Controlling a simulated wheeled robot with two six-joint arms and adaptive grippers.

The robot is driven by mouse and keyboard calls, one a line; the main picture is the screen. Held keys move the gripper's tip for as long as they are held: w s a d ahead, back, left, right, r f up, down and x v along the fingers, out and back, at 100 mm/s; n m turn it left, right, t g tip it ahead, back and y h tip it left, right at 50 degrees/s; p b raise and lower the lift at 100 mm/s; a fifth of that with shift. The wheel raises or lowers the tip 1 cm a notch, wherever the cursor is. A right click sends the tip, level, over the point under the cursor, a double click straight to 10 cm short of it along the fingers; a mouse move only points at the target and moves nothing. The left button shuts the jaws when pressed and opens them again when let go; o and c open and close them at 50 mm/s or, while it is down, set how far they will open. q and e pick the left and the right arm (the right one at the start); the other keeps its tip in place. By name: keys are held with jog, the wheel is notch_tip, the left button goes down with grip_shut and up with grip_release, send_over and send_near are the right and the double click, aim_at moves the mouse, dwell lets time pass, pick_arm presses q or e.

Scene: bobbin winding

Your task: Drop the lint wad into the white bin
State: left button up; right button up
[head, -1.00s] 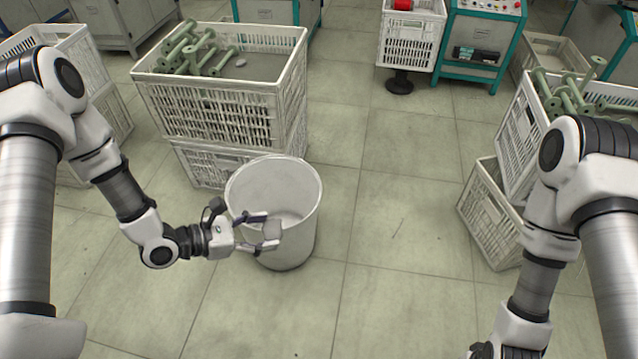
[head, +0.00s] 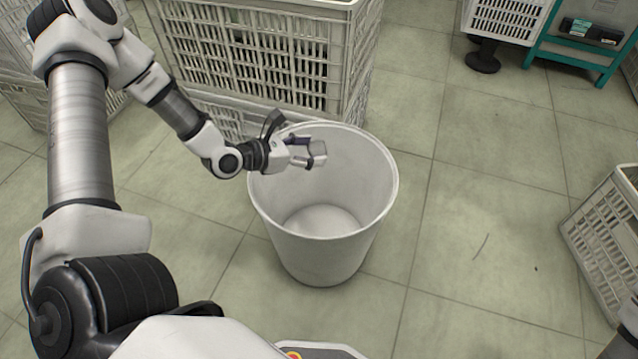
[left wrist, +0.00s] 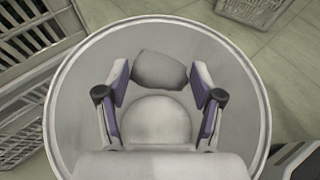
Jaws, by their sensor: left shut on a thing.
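The lint wad (left wrist: 160,70) is a small grey lump between the fingertips of my left gripper (left wrist: 159,82) in the left wrist view. In the head view the left gripper (head: 313,153) reaches in over the left rear part of the white bin (head: 325,252), with the grey wad (head: 318,147) at its tips. The gripper is shut on the wad. The bin stands upright on the floor, and its round bottom looks empty. In the left wrist view the bin's rim (left wrist: 262,95) surrounds the fingers and wad.
Stacked pale crates (head: 260,55) stand close behind the bin at the left. Another crate (head: 612,235) is at the right edge. A teal stand (head: 578,58) is at the back right. The tiled floor (head: 480,190) right of the bin is clear.

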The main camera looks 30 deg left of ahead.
pick_arm(q)
jog(key=shift+a+f, duration=0.25)
jog(key=shift+f, duration=0.55)
notch_tip(320, 180, down, 5)
jog(key=b, duration=0.4)
jog(key=shift+f+b, duration=0.15)
jog(key=shift+b, duration=0.25)
pick_arm(e)
notch_tip(320, 180, down, 6)
pick_arm(q)
jog(key=o, duration=0.8)
pick_arm(e)
jog(key=shift+s, duration=0.1)
pick_arm(q)
notch_tip(320, 180, up, 10)
jog(key=shift+s+f, duration=0.1)
pick_arm(e)
jog(key=shift+s, duration=0.1)
